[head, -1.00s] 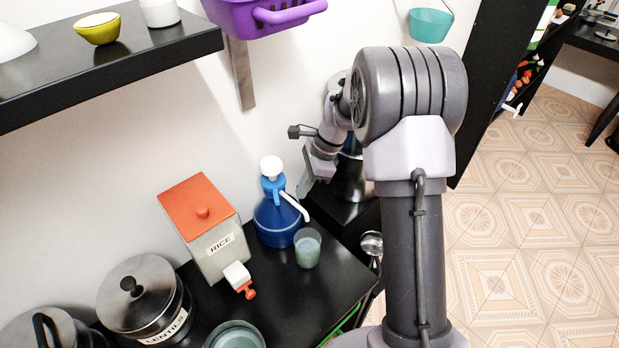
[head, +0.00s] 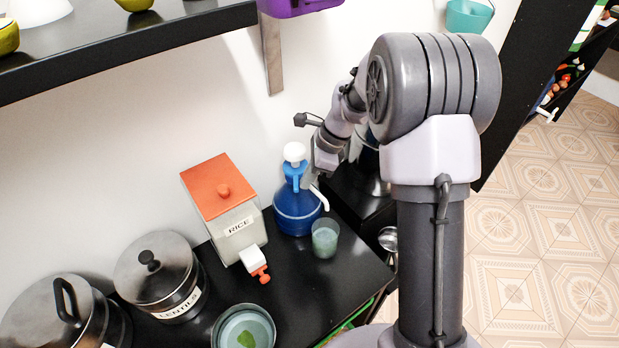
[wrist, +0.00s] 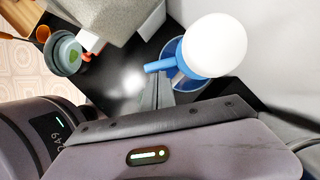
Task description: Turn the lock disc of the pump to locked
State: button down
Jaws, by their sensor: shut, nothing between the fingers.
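The pump (head: 297,212) is a blue bottle with a white round knob (head: 294,152) on top and a white spout (head: 320,199). It stands upright on the black counter. In the wrist view the white knob (wrist: 214,45) hides much of the pump. A blue tab (wrist: 160,66) sticks out from under the knob; it may belong to the lock disc, whose marks and setting I cannot make out. My gripper (wrist: 158,80) is shut and empty, its fingertips close to the tab's end. I cannot tell if they touch. In the head view my gripper is right beside the pump's neck.
A greenish cup (head: 325,240) stands in front of the pump. A rice dispenser (head: 233,232) with an orange lid is left of it, and a lentils pot (head: 160,275) further left. A bowl (head: 243,330) is at the front. A black shelf (head: 130,45) hangs above.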

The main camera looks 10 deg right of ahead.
jog(key=a+m+t, duration=0.1)
jog(key=a+m, duration=0.1)
jog(key=m, duration=0.1)
jog(key=shift+s+a, duration=0.1)
jog(key=shift+s, duration=0.05)
jog(key=shift+w+a+m+t+h+p, duration=0.3)
jog(key=shift+a+m+p, duration=0.4)
jog(key=shift+m+p, duration=0.2)
jog(key=shift+w+a+m+t+h+p, duration=0.25)
jog(key=shift+w+a+m+p, duration=0.1)
jog(key=shift+a+m+p, duration=0.45)
jog(key=shift+w+a+m+t+h+p, duration=0.3)
jog(key=shift+a+m+p, duration=0.3)
jog(key=shift+m+p, duration=0.4)
jog(key=shift+w, duration=0.1)
jog(key=shift+d, duration=0.1)
